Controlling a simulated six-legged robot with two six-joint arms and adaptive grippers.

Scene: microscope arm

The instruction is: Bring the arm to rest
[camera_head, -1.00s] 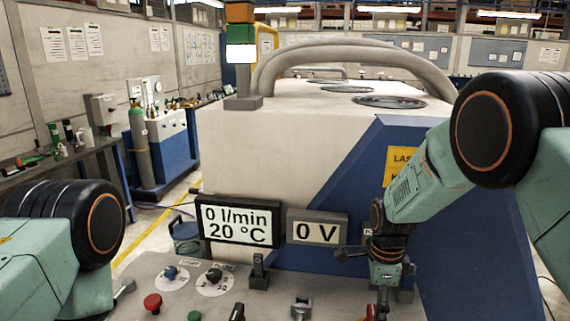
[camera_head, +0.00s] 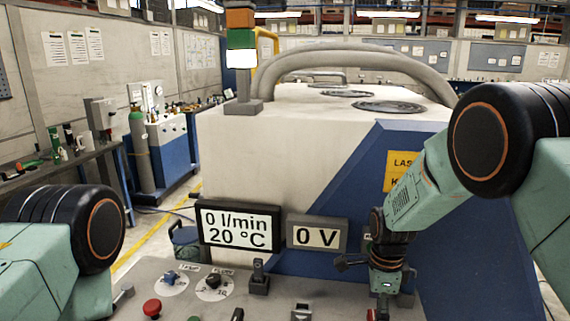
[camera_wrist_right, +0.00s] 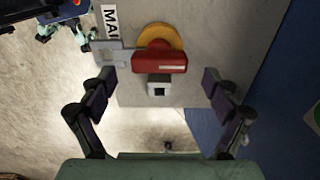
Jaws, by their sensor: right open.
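My right arm comes in from the right in the head view, bent at a large black joint, with its gripper (camera_head: 387,298) pointing down over the control panel (camera_head: 225,306). Its tips are cut off or hard to make out there. In the right wrist view this gripper (camera_wrist_right: 156,82) is open and empty. A red rotary switch (camera_wrist_right: 158,62) on a yellow disc lies between and slightly beyond its fingers, apart from them. My left arm shows at the lower left of the head view; its gripper is out of view.
A white and blue machine (camera_head: 280,150) stands behind the panel, with displays reading 0 l/min, 20 °C (camera_head: 240,224) and 0 V (camera_head: 317,235). The panel carries a blue knob (camera_head: 170,279), a black knob (camera_head: 213,281) and a red button (camera_head: 152,308). A gas cylinder (camera_head: 142,150) stands left.

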